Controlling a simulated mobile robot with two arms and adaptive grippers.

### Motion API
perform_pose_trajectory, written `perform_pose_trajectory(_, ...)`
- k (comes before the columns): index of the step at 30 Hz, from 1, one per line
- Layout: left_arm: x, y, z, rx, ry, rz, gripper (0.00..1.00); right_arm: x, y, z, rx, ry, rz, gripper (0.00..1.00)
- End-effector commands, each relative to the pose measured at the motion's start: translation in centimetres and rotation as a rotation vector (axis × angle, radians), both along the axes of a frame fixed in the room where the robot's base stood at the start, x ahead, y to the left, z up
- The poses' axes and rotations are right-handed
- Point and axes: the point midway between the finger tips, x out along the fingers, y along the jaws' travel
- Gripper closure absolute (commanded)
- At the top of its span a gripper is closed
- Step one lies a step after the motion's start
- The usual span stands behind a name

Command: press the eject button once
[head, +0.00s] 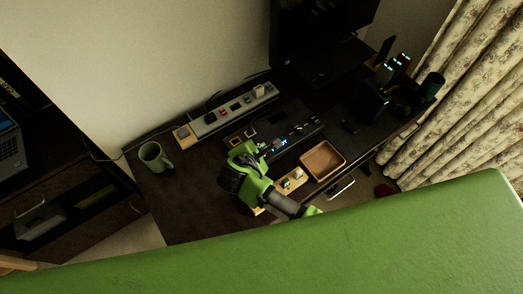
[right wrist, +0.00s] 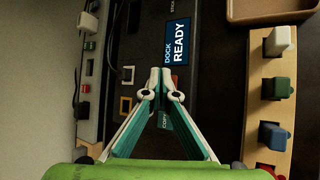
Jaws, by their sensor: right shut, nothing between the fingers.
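The dark dock (head: 301,133) lies on the desk. In the right wrist view its lit screen (right wrist: 177,42) reads "DOCK READY". Beside the screen are a white-framed square (right wrist: 128,74) and an orange-framed square (right wrist: 126,104). A "COPY" label (right wrist: 165,121) shows between my fingers. I cannot read an eject label, so I cannot tell which part is the eject button. My right gripper (right wrist: 160,76) is shut and empty, its fingertips over the dock just below the screen; contact is unclear. In the head view it is partly hidden by its own green arm. My left gripper is not in view.
A wooden strip (right wrist: 258,110) with several coloured plugs lies right of the gripper, near a brown tray (head: 323,161). A power strip (head: 225,117) lies behind the dock. A green mug (head: 154,157) stands at the left, with bare desk around it.

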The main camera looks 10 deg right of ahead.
Motion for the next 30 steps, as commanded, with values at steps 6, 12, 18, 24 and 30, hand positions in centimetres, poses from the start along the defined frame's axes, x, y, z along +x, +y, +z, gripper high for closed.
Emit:
perform_pose_trajectory(6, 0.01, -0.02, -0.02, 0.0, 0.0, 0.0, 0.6, -0.02, 0.0, -0.03, 0.0, 0.0, 0.0, 1.0)
perform_pose_trajectory(12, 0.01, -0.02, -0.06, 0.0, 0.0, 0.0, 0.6, -0.02, 0.0, -0.23, 0.0, 0.001, -0.001, 1.0)
perform_pose_trajectory(18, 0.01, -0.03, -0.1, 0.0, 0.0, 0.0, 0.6, -0.02, -0.01, -0.49, 0.0, 0.001, -0.001, 1.0)
perform_pose_trajectory(24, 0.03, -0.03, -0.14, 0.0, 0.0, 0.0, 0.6, -0.02, 0.0, -0.72, 0.0, 0.001, -0.001, 1.0)
perform_pose_trajectory(30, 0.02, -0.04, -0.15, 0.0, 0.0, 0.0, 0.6, -0.01, 0.02, -0.83, 0.001, 0.0, -0.001, 1.0)
